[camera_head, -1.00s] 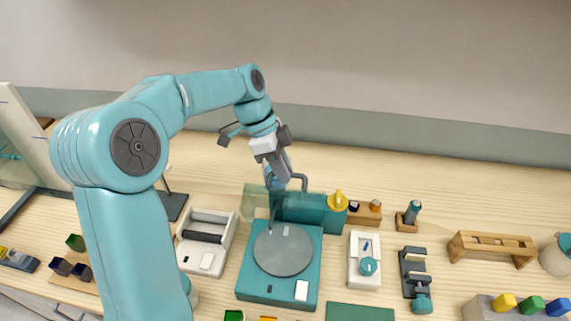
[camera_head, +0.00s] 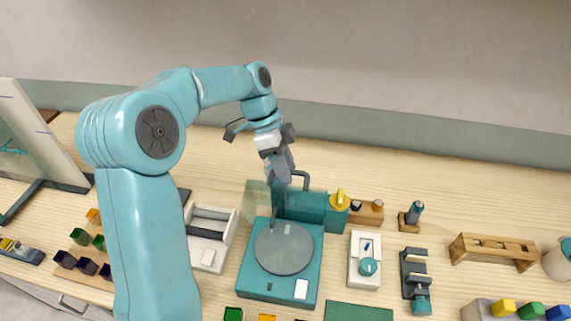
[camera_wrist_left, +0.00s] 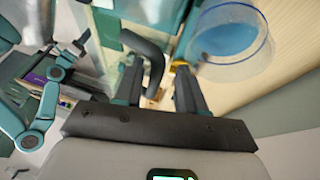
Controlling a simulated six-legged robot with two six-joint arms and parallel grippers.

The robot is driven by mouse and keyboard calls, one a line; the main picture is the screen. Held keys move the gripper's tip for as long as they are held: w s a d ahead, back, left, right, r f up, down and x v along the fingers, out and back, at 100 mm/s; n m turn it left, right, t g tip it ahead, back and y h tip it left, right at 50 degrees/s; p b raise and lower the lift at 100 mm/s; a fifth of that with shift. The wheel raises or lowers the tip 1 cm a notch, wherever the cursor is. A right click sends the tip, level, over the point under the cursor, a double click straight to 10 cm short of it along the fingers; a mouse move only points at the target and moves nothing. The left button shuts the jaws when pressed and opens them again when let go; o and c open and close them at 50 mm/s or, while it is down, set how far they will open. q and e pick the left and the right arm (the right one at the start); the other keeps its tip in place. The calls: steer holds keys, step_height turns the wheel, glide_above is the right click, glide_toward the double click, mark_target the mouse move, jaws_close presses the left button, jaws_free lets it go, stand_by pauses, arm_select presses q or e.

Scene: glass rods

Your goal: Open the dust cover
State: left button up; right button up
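The teal turntable unit (camera_head: 245,280) stands on the table with a round grey platter (camera_head: 284,248) on top. Its clear greenish dust cover (camera_head: 255,197) stands tilted up at the back of the unit. My left gripper (camera_head: 285,180) is at the cover, behind the platter; its fingertips are partly hidden in the head view. In the left wrist view, a dark bent bar (camera_wrist_left: 156,68) lies between the spread fingers of my left gripper (camera_wrist_left: 158,88), nearer the left finger. I cannot tell whether it touches. My right gripper is not in view.
A yellow-topped teal block (camera_head: 339,203) is right of the cover. A white tray with a dark roller (camera_head: 208,255) stands left of the unit, and a white box with a teal knob (camera_head: 366,268) to the right. A clear round container (camera_wrist_left: 232,40) shows in the wrist view.

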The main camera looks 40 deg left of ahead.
arm_select(q)
steer(key=shift+s+d+r, duration=0.1)
steer(key=shift+s+r, duration=0.05)
steer(key=shift+r, duration=0.15)
steer(key=p+v, duration=0.1)
steer(key=v, duration=1.5)
steer(key=shift+s+r, duration=0.15)
steer(key=shift+s, duration=0.05)
